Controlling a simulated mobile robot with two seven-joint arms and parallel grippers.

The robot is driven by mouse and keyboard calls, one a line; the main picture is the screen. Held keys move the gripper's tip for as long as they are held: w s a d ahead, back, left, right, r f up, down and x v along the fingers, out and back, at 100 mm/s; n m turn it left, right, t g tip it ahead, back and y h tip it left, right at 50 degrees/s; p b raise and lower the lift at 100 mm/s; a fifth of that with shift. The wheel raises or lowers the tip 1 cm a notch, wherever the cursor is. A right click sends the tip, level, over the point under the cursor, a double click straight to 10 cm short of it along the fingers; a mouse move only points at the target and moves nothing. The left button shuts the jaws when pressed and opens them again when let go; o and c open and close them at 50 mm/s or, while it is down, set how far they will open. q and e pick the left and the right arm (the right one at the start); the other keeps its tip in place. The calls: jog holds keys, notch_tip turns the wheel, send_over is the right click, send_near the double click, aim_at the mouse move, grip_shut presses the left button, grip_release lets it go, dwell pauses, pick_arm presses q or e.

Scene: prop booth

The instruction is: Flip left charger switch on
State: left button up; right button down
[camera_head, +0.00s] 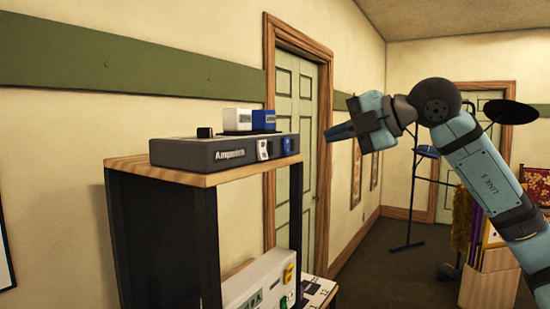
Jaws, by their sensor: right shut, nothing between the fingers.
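A dark grey charger (205,152) with "Amp…" lettering on its front sits on the wooden top of a black-legged stand. Its front carries a white switch (263,149) on the left and a blue switch (287,145) on the right. I cannot tell which way either is set. A white block (237,120) and a blue block (264,121) stand on top of the charger. My right gripper (329,133) is shut and empty, pointing left, in the air to the right of the charger and apart from it. My left gripper is out of view.
The wooden shelf top (205,176) has little bare room around the charger. Below it are a white box (258,287) and another item. A green door (300,130) stands behind. A dark stand (412,200) and a wooden crate (488,288) are at the right.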

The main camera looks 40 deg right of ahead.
dwell(0.3)
jog(key=p, duration=0.5)
send_near(265, 157)
jog(key=x, duration=0.6)
jog(key=shift+w+a, duration=0.15)
jog(key=shift+w, duration=0.15)
jog(key=shift+w+a+f, duration=0.2)
jog(key=shift+w+f, duration=0.1)
jog(key=shift+w, duration=0.05)
